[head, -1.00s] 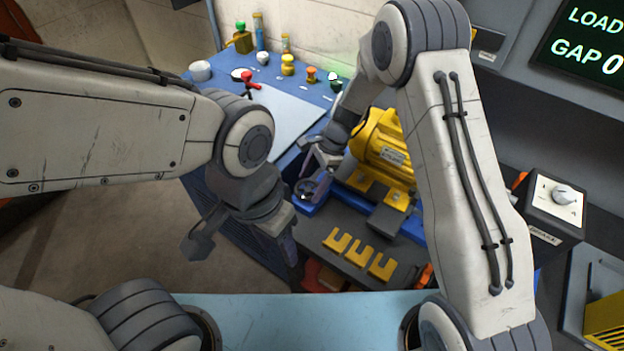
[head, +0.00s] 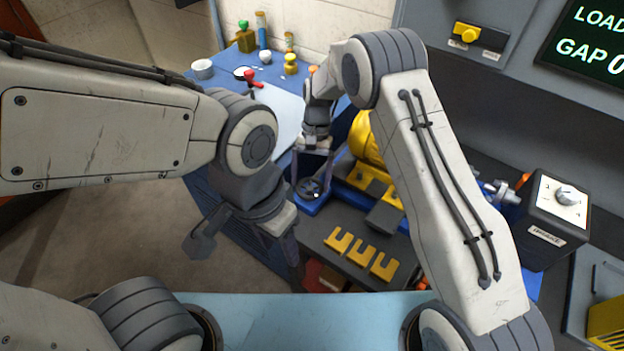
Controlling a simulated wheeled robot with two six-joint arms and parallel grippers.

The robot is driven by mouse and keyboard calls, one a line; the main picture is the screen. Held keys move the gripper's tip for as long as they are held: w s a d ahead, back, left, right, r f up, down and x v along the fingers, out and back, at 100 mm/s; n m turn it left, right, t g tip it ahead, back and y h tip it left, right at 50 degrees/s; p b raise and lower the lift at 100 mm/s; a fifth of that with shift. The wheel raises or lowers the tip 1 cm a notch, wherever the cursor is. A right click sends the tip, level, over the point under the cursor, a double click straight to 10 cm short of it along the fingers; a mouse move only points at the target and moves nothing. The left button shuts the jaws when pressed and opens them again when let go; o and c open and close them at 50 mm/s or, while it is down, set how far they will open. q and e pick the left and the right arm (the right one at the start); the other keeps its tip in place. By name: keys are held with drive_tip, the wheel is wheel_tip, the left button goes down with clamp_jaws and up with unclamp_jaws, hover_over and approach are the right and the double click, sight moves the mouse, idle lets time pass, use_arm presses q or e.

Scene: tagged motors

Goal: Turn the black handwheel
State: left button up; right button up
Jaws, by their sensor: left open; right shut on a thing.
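The black handwheel (head: 308,188) sits on a blue base at the left end of the bench, in the middle of the head view. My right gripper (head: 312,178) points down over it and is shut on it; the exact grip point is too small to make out. My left gripper (head: 246,248) is open and empty, in front and to the left of the handwheel, apart from it. The yellow motor (head: 368,140) stands right of the handwheel, partly hidden by my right arm.
Several yellow slotted shims (head: 360,254) lie on the dark bench front. A blue table (head: 232,72) at the back holds small knobs and bottles. A dial box (head: 552,215) stands at the right. A grey panel with a yellow switch (head: 480,37) is behind.

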drive_tip(key=shift+a+n+h, duration=0.2)
drive_tip(key=shift+n+h, duration=0.7)
drive_tip(key=shift+n, duration=1.4)
drive_tip(key=o, duration=1)
drive_tip(key=shift+r+b, duration=0.1)
drive_tip(key=shift+b, duration=0.2)
drive_tip(key=b+v, duration=0.2)
drive_tip(key=v, duration=0.8)
drive_tip(key=shift+r, duration=0.15)
drive_tip(key=shift+w+a, duration=0.1)
drive_tip(key=shift+a, duration=0.05)
